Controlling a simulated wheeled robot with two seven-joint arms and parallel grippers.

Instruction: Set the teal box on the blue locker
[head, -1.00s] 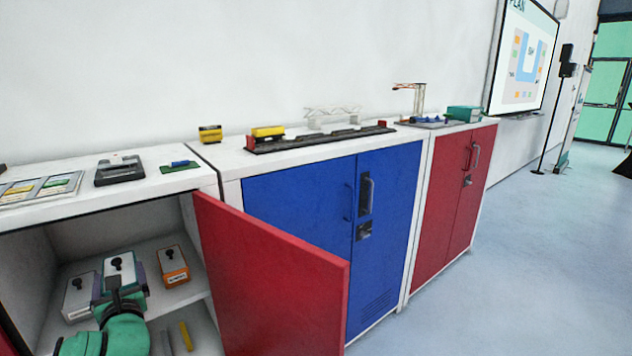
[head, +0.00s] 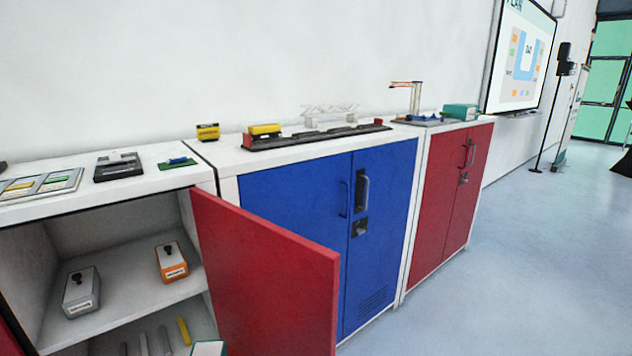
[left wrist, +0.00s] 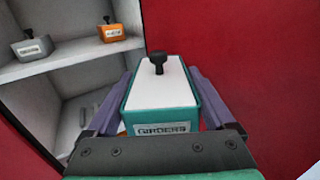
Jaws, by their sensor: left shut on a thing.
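The teal box (left wrist: 160,97) has a white lid with a black knob and a label that reads GIRDERS. My left gripper (left wrist: 160,84) is shut on it, one finger along each side, clear of the shelf and in front of the open red cabinet. In the head view only a corner of the teal box (head: 208,348) shows at the bottom edge; the gripper is out of that view. The blue locker (head: 295,215) stands right of the open cabinet, its doors shut. My right gripper is not in view.
The open red door (head: 265,270) stands between the shelves and the blue locker. A dark train model with a yellow wagon (head: 264,129) and a white truss (head: 330,113) occupy the locker top, with a bare strip (head: 228,158) at left. Grey (head: 81,292) and orange (head: 171,262) boxes remain shelved.

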